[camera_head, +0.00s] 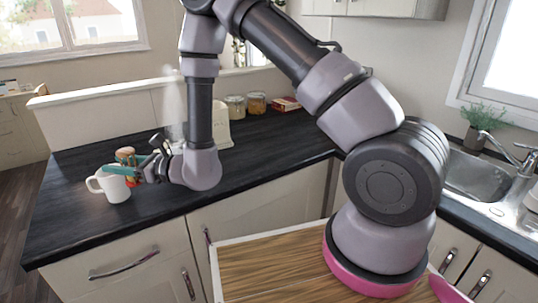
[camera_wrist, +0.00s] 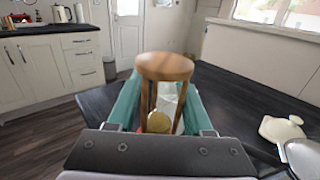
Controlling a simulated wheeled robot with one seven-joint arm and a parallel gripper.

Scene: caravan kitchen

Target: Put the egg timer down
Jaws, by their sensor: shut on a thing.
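The egg timer (camera_wrist: 165,66) is an hourglass with a round wooden top and wooden posts. In the wrist view it stands upright between the teal fingers of my gripper (camera_wrist: 160,103), which is shut on it. In the head view the timer (camera_head: 125,154) shows behind my gripper (camera_head: 125,171), at the left part of the dark worktop (camera_head: 80,222). Its lower part is mostly hidden, so I cannot tell whether its base touches the worktop.
A white mug (camera_head: 113,187) stands close in front of my gripper. Glass jars (camera_head: 256,103) and a red box (camera_head: 286,104) stand at the back. The sink (camera_head: 475,176) is at the right. The worktop's front left is clear. Cream-coloured ware (camera_wrist: 281,129) shows right in the wrist view.

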